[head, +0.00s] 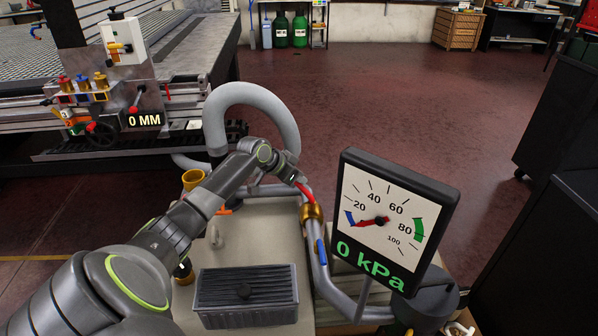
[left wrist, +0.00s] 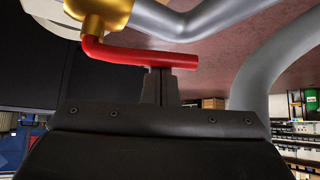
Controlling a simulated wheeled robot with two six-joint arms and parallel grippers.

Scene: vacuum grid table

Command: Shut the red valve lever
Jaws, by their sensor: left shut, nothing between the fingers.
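The red valve lever (head: 305,192) sticks up and to the left from a brass valve body (head: 311,212) on the grey pipe. In the left wrist view the bent red lever (left wrist: 135,54) runs across the top, out from the brass body (left wrist: 98,14). My left gripper (head: 289,174) is at the lever's free end. Its shut fingers (left wrist: 166,76) are empty and stand against or just beside the lever's straight part; whether they touch I cannot tell. My right gripper is not in view.
A gauge (head: 392,215) reading 0 kPa stands right of the valve. A blue lever (head: 321,252) sits lower on the pipe. A ribbed grey box (head: 246,297) is on the bench top (head: 252,240). A thick grey hose (head: 250,95) arches behind my gripper.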

